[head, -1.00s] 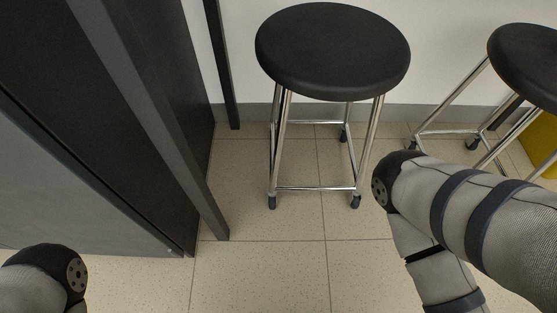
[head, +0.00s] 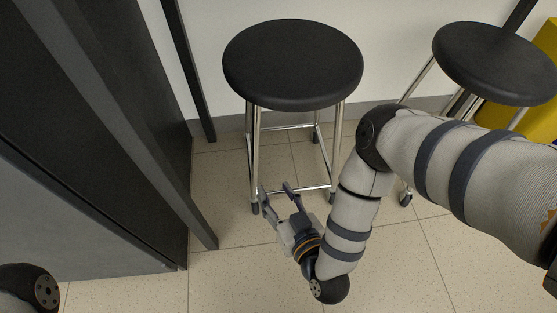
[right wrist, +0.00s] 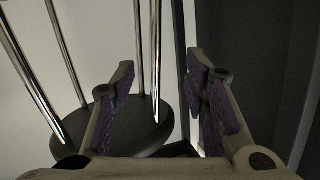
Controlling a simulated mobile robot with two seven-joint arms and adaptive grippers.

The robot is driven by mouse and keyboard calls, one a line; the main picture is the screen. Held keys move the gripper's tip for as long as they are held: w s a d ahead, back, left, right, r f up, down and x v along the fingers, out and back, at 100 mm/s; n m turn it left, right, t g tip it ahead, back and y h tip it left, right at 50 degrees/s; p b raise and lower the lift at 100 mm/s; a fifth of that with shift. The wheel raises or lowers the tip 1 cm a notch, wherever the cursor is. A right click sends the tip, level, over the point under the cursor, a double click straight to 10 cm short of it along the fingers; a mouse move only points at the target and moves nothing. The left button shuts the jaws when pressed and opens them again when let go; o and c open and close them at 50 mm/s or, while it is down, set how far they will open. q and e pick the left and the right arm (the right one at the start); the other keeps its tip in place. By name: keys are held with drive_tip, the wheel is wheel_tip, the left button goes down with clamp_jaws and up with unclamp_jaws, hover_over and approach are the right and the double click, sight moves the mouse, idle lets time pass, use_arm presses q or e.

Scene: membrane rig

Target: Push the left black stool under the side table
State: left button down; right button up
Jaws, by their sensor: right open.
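The left black stool (head: 292,62) stands upright in the middle of the head view, with a round black seat and chrome legs. The dark side table (head: 130,132) is at the left, its slim leg posts showing. A gap separates the seat from the table's frame. My right gripper (head: 276,189) is open and empty, low in front of the stool's near legs; contact cannot be told. In the right wrist view, the stool's seat (right wrist: 137,128) and legs show beyond and between the open fingers. My left gripper is out of view; only part of that arm shows.
A second black stool (head: 495,62) stands at the right, partly behind my right arm. A yellow object (head: 507,118) is behind it. The white wall and grey skirting close off the back. Tiled floor (head: 225,280) in front is clear.

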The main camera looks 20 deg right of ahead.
sight(258, 129)
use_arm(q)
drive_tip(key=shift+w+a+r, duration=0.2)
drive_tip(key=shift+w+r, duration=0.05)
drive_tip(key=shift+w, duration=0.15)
use_arm(e)
drive_tip(key=w+r+m+t+h, duration=0.1)
drive_tip(key=w+r+t, duration=0.2)
drive_tip(key=r, duration=0.3)
drive_tip(key=shift+w+d+r+h, duration=0.2)
drive_tip(key=shift+w+d+h, duration=0.2)
drive_tip(key=shift+w, duration=0.3)
drive_tip(key=w+b, duration=0.1)
drive_tip(key=w, duration=0.2)
drive_tip(key=w+b, duration=0.1)
drive_tip(key=w, duration=0.3)
drive_tip(key=w+d+b, duration=0.1)
drive_tip(key=w, duration=0.2)
drive_tip(key=shift+w+f, duration=0.2)
drive_tip(key=shift+w, duration=0.15)
drive_tip(key=shift+w+r+b, duration=0.15)
drive_tip(key=shift+w+b, duration=0.2)
drive_tip(key=shift+w, duration=0.3)
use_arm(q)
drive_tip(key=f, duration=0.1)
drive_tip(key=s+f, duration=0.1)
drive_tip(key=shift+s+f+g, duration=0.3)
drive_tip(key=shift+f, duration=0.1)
use_arm(e)
clamp_jaws()
